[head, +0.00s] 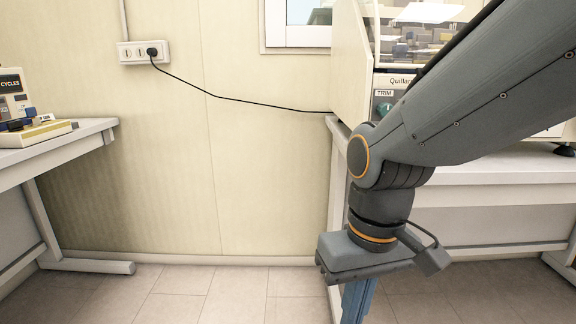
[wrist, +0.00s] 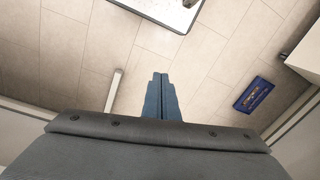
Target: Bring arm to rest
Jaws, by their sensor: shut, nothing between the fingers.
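My arm reaches in from the upper right of the head view and bends down at the elbow. My gripper (head: 355,302) hangs below the wrist, pointing at the floor, and its lower end is cut off by the picture's bottom edge. In the wrist view the blue fingers of my gripper (wrist: 160,76) lie together, shut and empty, above the tiled floor.
A table (head: 70,147) with a device marked CYCLES (head: 12,95) stands at the left. A bench (head: 480,193) with a cabinet is behind my arm at the right. A black cord (head: 250,101) crosses the wall. Floor between tables is clear.

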